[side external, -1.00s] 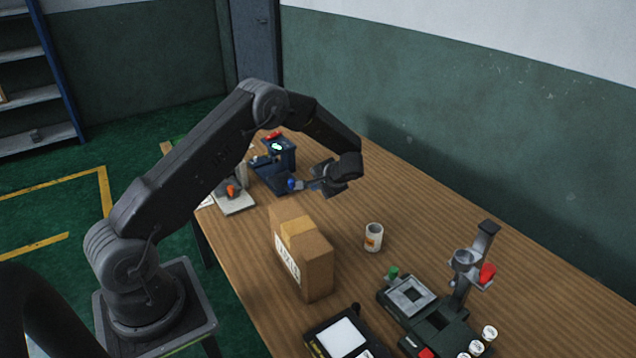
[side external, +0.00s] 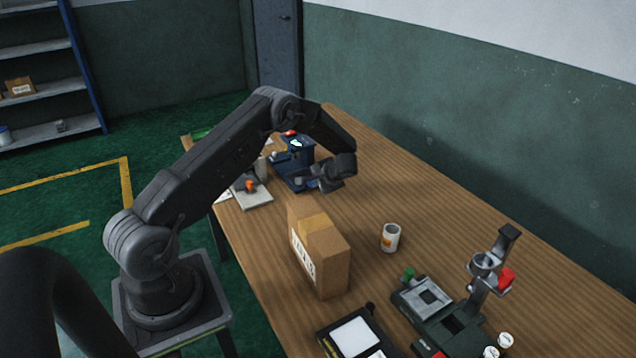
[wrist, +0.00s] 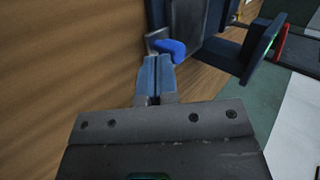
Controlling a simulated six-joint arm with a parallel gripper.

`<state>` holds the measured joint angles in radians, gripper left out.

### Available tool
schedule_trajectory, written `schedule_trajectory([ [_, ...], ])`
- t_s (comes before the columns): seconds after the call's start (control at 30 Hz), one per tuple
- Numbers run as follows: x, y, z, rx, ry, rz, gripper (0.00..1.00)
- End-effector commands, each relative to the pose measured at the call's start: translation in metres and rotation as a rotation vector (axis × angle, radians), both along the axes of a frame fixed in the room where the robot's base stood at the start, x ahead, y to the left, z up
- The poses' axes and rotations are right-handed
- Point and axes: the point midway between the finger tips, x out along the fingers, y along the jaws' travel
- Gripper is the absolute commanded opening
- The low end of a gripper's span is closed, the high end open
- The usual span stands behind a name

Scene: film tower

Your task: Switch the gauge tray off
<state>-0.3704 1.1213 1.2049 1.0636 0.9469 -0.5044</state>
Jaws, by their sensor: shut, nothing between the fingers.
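A dark blue bench device (side external: 296,145) with a small lit display stands at the far end of the table; no readable label confirms it as the gauge tray. My gripper (side external: 312,184) is beside its near right side. In the wrist view, my gripper (wrist: 155,62) is shut and empty. A bright blue knob (wrist: 172,50) on a grey part lies just beyond the fingertips; I cannot tell whether they touch. The device's dark blue body (wrist: 208,22) and its upright panel (wrist: 262,48) lie beyond and to the right. The knob is hidden in the side view.
A cardboard box (side external: 322,262) stands mid-table, with a white cup (side external: 390,237) to its right. A pale-based unit with an orange knob (side external: 250,186) is left of the blue device. A green-grey machine (side external: 440,308) and a black tray with a white pad (side external: 355,335) are in front.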

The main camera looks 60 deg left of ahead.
Motion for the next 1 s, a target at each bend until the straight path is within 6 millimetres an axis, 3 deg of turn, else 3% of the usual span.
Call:
schedule_trajectory([
  [0.1,0.0,0.01,0.0,0.0,-0.001,0.004,0.0],
  [0.3,-0.001,0.055,-0.001,0.0,0.001,0.006,0.0],
  [0.43,-0.001,0.075,-0.001,0.0,0.001,0.004,0.0],
  [0.83,-0.001,0.084,0.0,0.002,0.0,-0.001,0.0],
  [1.0,0.001,0.076,0.0,0.002,0.0,-0.004,0.0],
])
